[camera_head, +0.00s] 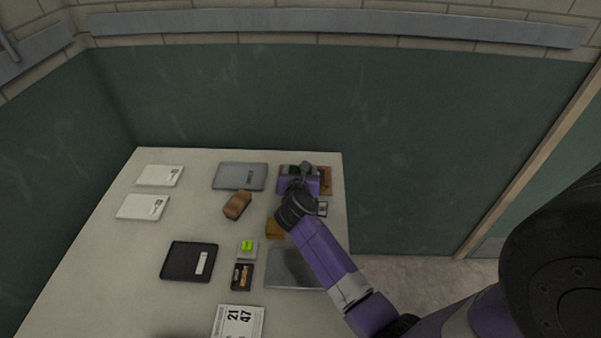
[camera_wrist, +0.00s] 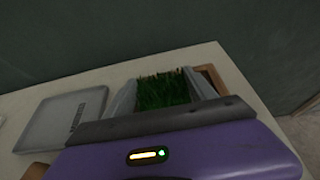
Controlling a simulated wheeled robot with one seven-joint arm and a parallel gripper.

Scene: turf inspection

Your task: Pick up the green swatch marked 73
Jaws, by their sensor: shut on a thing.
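My gripper (camera_wrist: 163,92) is over the far right part of the table, its two grey fingers on either side of a green grass-like swatch (camera_wrist: 162,90). It is shut on this swatch. In the head view my gripper (camera_head: 300,172) covers most of the swatch, and only a bit of dark green shows. No number can be read on the swatch. A brown flat thing (camera_wrist: 214,78) lies just beside and behind the right finger, and it also shows in the head view (camera_head: 326,182). I cannot tell whether the swatch touches the table.
A green wall stands close behind. The left front is clear.

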